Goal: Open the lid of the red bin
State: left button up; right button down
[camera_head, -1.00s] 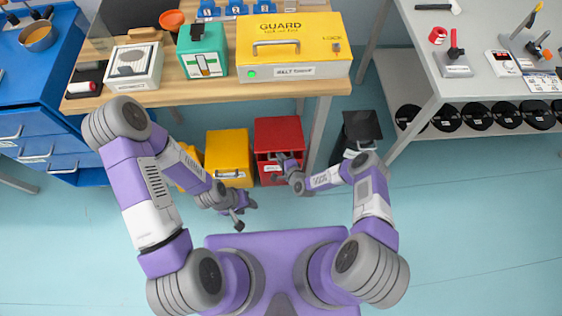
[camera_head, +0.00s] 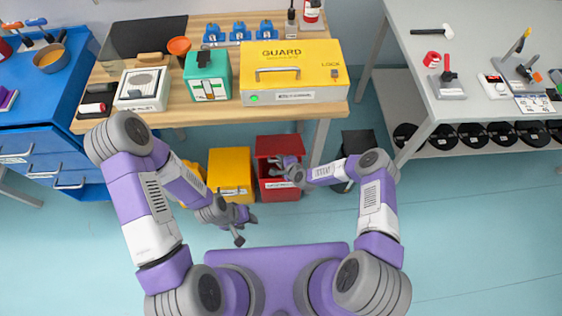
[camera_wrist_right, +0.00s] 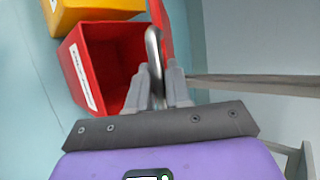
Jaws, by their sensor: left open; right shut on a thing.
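The red bin (camera_head: 280,189) stands on the floor below the wooden bench. Its lid (camera_wrist_right: 165,22) is raised, seen nearly edge-on in the right wrist view, and the bin's open inside (camera_wrist_right: 108,62) shows beside it. My right gripper (camera_wrist_right: 158,78) is shut on the lid's silver handle (camera_wrist_right: 152,45). In the head view my right gripper (camera_head: 279,164) is over the bin's opening and hides part of it. My left gripper (camera_head: 246,228) is open and empty above the floor, in front of the yellow bin and apart from it.
A yellow bin (camera_head: 230,168) stands left of the red one, with another yellow bin partly hidden by my left arm. A black bin (camera_head: 357,143) is on the right, past the table leg (camera_head: 319,143). The floor in front is clear.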

jog(key=shift+w, duration=0.1)
jog(key=c, duration=1.1)
grip_release()
jog(key=p+v, duration=0.2)
jog(key=v, duration=0.5)
jog(key=shift+d+r, duration=0.2)
jog(key=s+d+r+n+g, duration=0.1)
jog(key=s+r+n+g, duration=0.2)
jog(key=s, duration=0.4)
jog(key=s+d+r+n+g, duration=0.1)
jog(key=s+r+n+g, duration=0.2)
jog(key=s+n, duration=0.2)
jog(key=s+d+r+n+g, duration=0.1)
jog(key=s+r+n+g, duration=0.2)
jog(key=s, duration=0.8)
jog(key=shift+s+r+n+h, duration=0.25)
jog(key=shift+r+n+h, duration=0.2)
jog(key=shift+n, duration=0.65)
